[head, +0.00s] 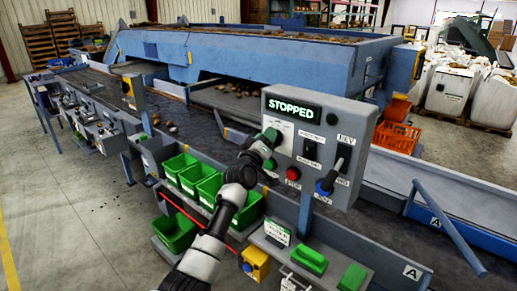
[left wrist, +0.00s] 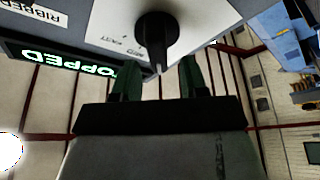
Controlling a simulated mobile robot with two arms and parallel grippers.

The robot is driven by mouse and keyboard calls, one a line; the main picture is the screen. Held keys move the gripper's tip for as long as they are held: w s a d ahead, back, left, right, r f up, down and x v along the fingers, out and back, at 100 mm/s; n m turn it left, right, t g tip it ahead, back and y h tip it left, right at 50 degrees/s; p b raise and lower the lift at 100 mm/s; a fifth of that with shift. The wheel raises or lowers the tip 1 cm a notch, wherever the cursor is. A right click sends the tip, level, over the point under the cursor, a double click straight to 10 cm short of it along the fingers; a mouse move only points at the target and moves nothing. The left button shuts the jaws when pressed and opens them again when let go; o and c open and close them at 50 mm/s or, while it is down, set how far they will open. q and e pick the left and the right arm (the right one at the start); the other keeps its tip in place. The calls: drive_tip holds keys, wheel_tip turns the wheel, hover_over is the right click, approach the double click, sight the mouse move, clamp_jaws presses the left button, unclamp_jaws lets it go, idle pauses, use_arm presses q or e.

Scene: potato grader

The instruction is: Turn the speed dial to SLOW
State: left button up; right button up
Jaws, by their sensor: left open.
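The grey control panel (head: 345,122) stands right of centre in the head view, with a lit green STOPPED display (head: 293,107). My left gripper (head: 271,136) is at the left part of its face, below the display, with its green fingers open. In the left wrist view, a round black knob (left wrist: 156,38) on the panel face is just ahead of and between the spread fingers of the left gripper (left wrist: 158,76). Small print beside the knob is too blurred to read surely. In the head view the gripper hides this knob. My right gripper is not in view.
Green bins (head: 181,168) and a yellow-cased button (head: 256,264) are below, near my left arm.

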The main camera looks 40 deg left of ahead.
use_arm(q)
drive_tip(key=b+v, duration=0.2)
drive_tip(key=v, duration=0.8)
drive_tip(key=shift+a, duration=0.1)
